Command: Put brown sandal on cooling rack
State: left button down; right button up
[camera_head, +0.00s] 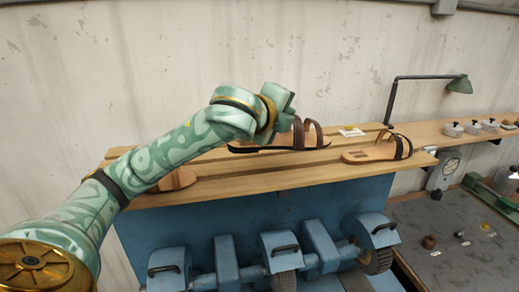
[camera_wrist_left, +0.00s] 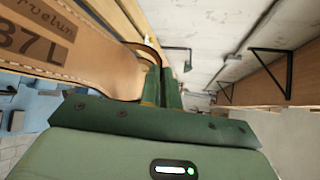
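A brown sandal (camera_head: 312,140) with a tan insole and reddish-brown straps is at the middle of a slatted wooden rack (camera_head: 262,183) in the head view. I cannot tell whether its sole touches the slats. My left gripper (camera_head: 287,121) is over its strap, partly hiding it. In the left wrist view the green fingers (camera_wrist_left: 161,82) are close together at the strap, beside the stamped insole (camera_wrist_left: 88,62), and look shut on it. My right gripper is out of view.
Another sandal (camera_head: 372,154) with dark straps lies on the rack's right end. A third sandal (camera_head: 181,179) is partly behind my left arm. A green lamp (camera_head: 459,85) and several small pots (camera_head: 472,128) stand at right. Blue machines (camera_head: 225,262) are below.

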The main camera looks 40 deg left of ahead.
pick_arm(q)
jog(key=a+f, duration=0.1)
jog(key=f, duration=0.1)
jog(key=s+a+f+b, duration=0.1)
jog(key=a+f, duration=0.1)
jog(key=a+f+b, duration=0.1)
jog(key=a+f, duration=0.1)
jog(key=shift+s+a, duration=0.15)
jog(key=shift+s, duration=0.25)
jog(key=f, duration=0.3)
jog(key=shift+s+a+f, duration=0.15)
jog(key=shift+a+f, duration=0.05)
jog(key=shift+f, duration=0.1)
jog(key=c, duration=2)
grip_release()
jog(key=shift+f, duration=0.1)
jog(key=o, duration=0.4)
